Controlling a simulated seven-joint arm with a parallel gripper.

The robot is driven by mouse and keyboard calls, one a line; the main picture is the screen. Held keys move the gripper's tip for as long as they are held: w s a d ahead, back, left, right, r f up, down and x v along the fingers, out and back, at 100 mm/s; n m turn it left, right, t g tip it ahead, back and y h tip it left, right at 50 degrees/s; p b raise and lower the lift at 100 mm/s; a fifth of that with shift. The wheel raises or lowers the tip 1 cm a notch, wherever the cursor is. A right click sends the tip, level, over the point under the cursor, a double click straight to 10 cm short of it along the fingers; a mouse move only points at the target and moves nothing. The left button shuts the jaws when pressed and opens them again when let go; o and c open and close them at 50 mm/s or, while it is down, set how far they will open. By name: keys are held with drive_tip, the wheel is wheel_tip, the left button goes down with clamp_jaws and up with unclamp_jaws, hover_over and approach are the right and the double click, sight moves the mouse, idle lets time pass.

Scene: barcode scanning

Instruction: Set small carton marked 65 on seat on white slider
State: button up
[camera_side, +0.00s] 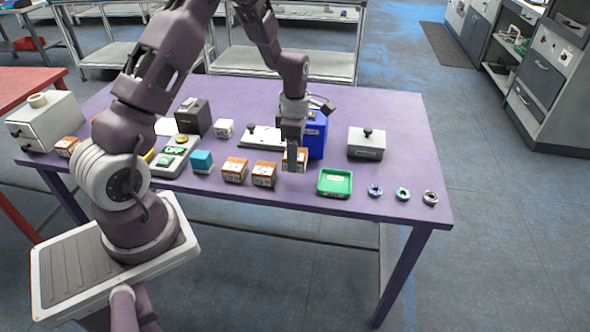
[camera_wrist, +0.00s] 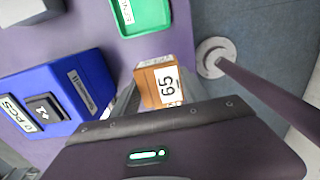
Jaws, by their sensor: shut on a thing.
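The small brown carton with a white label marked 65 (camera_wrist: 158,82) is between the fingers of my gripper (camera_side: 297,164). It also shows in the side view (camera_side: 286,164), partly hidden by the fingers. My gripper is shut on it, pointing down over the front of the purple table. Whether the carton touches the table is unclear. A flat white piece with a black knob (camera_side: 252,136), which looks like the white slider, lies behind and left of my gripper. My arm hides its right end, and I cannot make out the seat.
A blue box (camera_side: 316,138) stands close behind my gripper, and a green tray (camera_side: 334,192) lies to its right. Two similar brown cartons (camera_side: 235,170) and a teal cube (camera_side: 202,161) stand to the left. A grey-white block with a knob (camera_side: 366,150) stands farther right.

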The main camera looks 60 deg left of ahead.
wheel_tip(320, 180, up, 12)
drive_tip(key=f, duration=0.1)
hover_over(274, 136)
wheel_tip(274, 136, down, 14)
drive_tip(key=shift+f, duration=0.1)
drive_tip(key=shift+w+f, duration=0.1)
drive_tip(key=shift+f, duration=0.15)
drive_tip(key=shift+f, duration=0.1)
drive_tip(key=o, duration=1.5)
